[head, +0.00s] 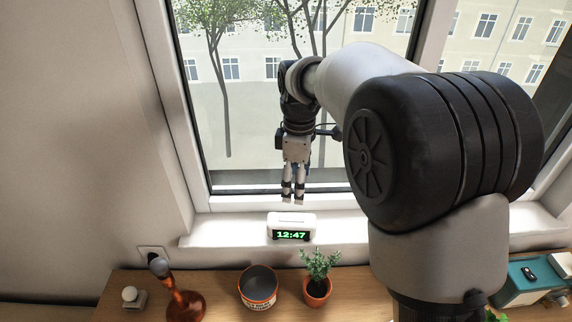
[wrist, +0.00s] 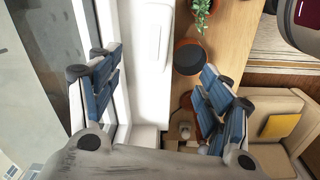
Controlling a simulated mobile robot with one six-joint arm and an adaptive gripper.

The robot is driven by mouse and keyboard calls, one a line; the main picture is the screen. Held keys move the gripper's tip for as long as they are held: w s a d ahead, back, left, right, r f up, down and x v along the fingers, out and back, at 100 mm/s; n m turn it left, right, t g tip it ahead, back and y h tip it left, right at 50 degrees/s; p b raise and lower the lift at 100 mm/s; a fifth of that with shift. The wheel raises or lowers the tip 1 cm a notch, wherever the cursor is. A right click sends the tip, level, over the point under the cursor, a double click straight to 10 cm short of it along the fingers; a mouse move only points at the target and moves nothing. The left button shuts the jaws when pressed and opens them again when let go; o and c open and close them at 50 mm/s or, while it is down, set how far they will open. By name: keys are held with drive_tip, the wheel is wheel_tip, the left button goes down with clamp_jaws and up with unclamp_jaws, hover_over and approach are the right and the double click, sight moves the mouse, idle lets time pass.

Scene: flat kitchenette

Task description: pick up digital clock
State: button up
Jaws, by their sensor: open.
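The digital clock (head: 291,220) is a white box with a dark face and green digits reading 12:47. It stands on the white windowsill (head: 223,235) in the head view. In the wrist view the clock (wrist: 152,32) shows from above as a white shape near the top, above the space between the fingers. My gripper (head: 293,200) hangs pointing down just above and behind the clock, apart from it. In the wrist view my gripper (wrist: 158,98) is open, with blue-padded fingers wide apart and nothing between them.
Below the sill, a wooden top (head: 222,290) holds a potted plant (head: 318,289), a round tin (head: 258,288), a brown bottle-like object (head: 184,300) and a small white-knobbed item (head: 131,296). The window glass (head: 260,150) stands close behind my gripper. The sill beside the clock is clear.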

sight(290, 218)
drive_tip(key=shift+n, duration=0.8)
drive_tip(key=f, duration=0.4)
drive_tip(key=w+f+b, duration=0.1)
drive_tip(key=f, duration=0.4)
drive_tip(key=w+a+f, duration=0.1)
drive_tip(key=f, duration=0.3)
drive_tip(key=shift+a+f+b, duration=0.1)
drive_tip(key=shift+f+b, duration=0.2)
drive_tip(key=shift+b, duration=0.1)
drive_tip(key=shift+s+f+b, duration=0.1)
drive_tip(key=shift+f+b, duration=0.5)
drive_tip(key=shift+f, duration=2.4)
drive_tip(key=shift+r, duration=0.1)
drive_tip(key=shift+c, duration=0.2)
drive_tip(key=c, duration=1.3)
